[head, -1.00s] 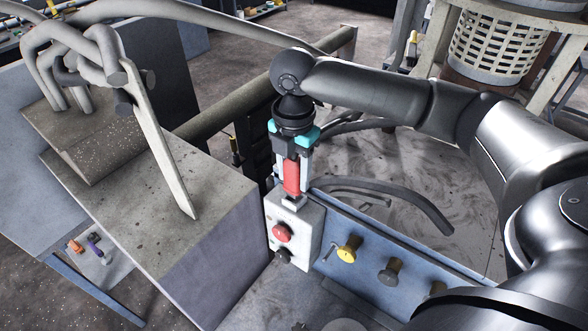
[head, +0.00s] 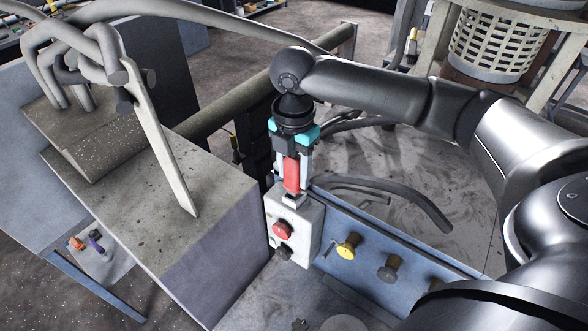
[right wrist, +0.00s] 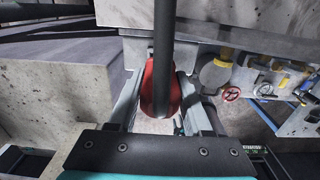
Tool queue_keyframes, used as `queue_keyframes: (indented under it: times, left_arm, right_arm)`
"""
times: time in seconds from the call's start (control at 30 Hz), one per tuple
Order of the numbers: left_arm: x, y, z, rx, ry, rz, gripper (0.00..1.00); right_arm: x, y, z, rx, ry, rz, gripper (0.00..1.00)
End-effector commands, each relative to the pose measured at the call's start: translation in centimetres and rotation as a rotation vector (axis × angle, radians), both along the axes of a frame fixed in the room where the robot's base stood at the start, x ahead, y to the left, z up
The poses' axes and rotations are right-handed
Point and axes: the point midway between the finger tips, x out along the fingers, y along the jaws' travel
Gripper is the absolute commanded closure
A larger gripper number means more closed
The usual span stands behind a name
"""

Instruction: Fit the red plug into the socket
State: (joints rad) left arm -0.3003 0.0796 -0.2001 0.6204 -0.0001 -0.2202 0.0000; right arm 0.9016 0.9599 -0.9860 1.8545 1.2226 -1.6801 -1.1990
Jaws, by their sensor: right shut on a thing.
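The red plug (head: 291,176) is upright in my right gripper (head: 291,186), which is shut on it. The plug's lower end is at the top of a light grey box (head: 309,231) with a red button on its front. The socket itself is hidden under the plug and fingers, so I cannot tell how deep the plug sits. In the right wrist view the red plug (right wrist: 158,88) shows between the two fingers, with a dark cable running up from it across the picture. My left gripper is not in view.
A speckled grey block (head: 190,215) with a leaning metal bar stands left of the box. A blue panel (head: 365,262) with a yellow knob (head: 348,249) and other knobs runs to the right. A dark curved hose (head: 400,194) lies behind the panel.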

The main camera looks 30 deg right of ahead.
Motion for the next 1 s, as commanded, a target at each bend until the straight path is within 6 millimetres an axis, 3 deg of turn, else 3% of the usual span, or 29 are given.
queue_keyframes:
  times: [1.0]
  left_arm:
    - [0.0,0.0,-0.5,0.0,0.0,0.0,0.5]
  right_arm:
    - [0.0,0.0,-1.3,0.0,0.0,0.0,1.0]
